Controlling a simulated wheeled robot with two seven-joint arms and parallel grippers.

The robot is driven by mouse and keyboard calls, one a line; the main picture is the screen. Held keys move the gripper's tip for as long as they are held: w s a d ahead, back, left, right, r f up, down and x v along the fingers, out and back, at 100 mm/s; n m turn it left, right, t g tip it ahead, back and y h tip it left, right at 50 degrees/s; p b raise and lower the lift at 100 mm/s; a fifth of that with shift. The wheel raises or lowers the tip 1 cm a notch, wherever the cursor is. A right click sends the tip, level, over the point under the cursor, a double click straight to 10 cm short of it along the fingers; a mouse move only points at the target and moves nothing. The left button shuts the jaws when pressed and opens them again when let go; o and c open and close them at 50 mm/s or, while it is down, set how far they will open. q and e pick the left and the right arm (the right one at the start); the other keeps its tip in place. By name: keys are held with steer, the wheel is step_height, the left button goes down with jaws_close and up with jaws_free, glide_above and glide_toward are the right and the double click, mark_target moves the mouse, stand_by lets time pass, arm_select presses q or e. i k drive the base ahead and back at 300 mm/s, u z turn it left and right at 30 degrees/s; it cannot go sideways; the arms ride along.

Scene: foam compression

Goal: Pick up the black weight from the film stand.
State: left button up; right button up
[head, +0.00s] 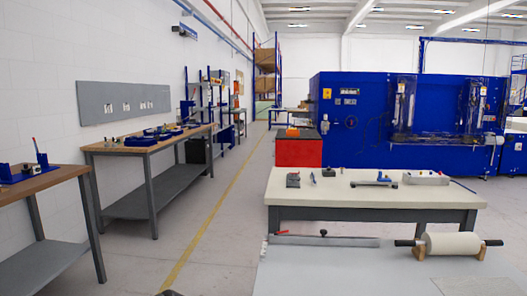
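A pale roll (452,244) with black ends rests on wooden cradles on the light grey surface (340,275) at the lower right. A long flat grey bar (350,242) lies left of the roll, with a small black knob-like piece (323,233) on it. I cannot tell whether this piece is the black weight. A dark block-like item (293,180) sits on the cream-topped table (400,193) behind; it is too small to identify. Neither of my grippers is in view.
A red cabinet (298,150) and a large blue machine (350,120) stand behind. Wooden workbenches (140,144) line the left wall. The floor with a yellow line (214,220) is clear.

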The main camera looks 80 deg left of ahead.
mark_target(25, 170)
steer(key=u, duration=3.65)
steer(key=i, duration=3.65)
steer(key=u, duration=0.85)
